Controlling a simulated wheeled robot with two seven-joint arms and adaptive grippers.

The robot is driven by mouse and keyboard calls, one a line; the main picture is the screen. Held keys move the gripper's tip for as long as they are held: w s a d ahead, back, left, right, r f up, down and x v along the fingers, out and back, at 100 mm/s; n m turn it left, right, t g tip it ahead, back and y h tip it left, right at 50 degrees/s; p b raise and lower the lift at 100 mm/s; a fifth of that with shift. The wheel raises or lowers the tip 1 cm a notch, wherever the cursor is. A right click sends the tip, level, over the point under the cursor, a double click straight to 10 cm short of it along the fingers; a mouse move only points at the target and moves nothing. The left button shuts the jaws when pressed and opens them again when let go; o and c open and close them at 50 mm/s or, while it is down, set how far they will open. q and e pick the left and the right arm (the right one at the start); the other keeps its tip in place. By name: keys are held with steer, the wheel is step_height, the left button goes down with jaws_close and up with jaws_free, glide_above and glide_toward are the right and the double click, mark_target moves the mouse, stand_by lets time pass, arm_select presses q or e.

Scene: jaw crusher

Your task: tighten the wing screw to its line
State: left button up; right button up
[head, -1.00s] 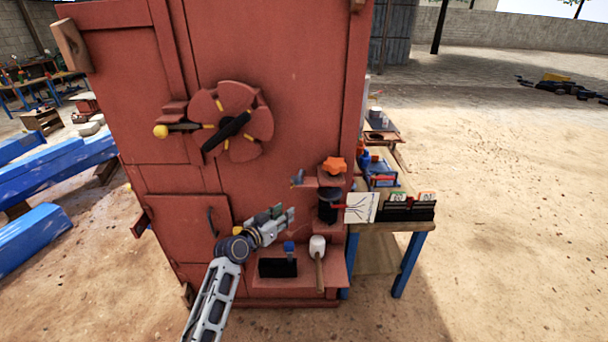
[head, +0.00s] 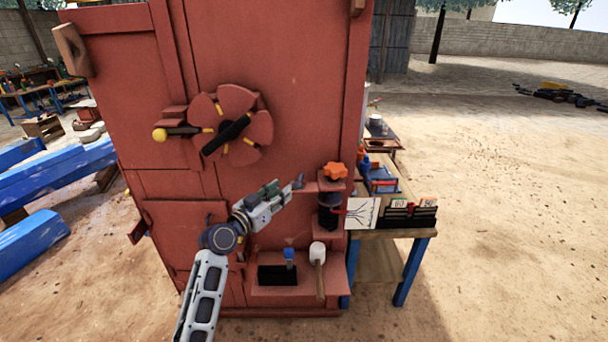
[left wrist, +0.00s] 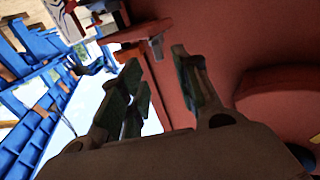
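A small dark grey-blue wing screw (head: 298,181) sticks out from the left side of a red bracket (head: 325,185) on the machine's front. In the left wrist view a greyish piece on the bracket, apparently the screw (left wrist: 157,46), shows ahead, beyond the fingertips. My left gripper (head: 279,192) is just left of the wing screw, pointing at it. In the left wrist view its fingers (left wrist: 158,75) are apart with nothing between them. I cannot tell from the head view whether a fingertip touches the screw. The line is too small to see. My right gripper is out of view.
An orange star knob (head: 335,170) sits above a black cylinder (head: 329,212) to the right. Below, a shelf (head: 262,297) bears a black block (head: 277,275), a blue-topped item (head: 289,255) and a white-headed mallet (head: 318,256).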

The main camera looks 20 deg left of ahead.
mark_target(299, 177)
arm_select(q)
steer(key=shift+x, duration=2.1)
steer(key=shift+w+d+p, duration=0.2)
steer(key=shift+w+p, duration=0.1)
steer(key=shift+w, duration=0.4)
steer(key=shift+w+d, duration=0.1)
steer(key=shift+w, duration=0.3)
steer(key=shift+w+d, duration=0.15)
steer(key=shift+w, duration=0.2)
steer(key=shift+x, duration=1.55)
steer(key=x, duration=0.3)
steer(key=shift+w, duration=0.1)
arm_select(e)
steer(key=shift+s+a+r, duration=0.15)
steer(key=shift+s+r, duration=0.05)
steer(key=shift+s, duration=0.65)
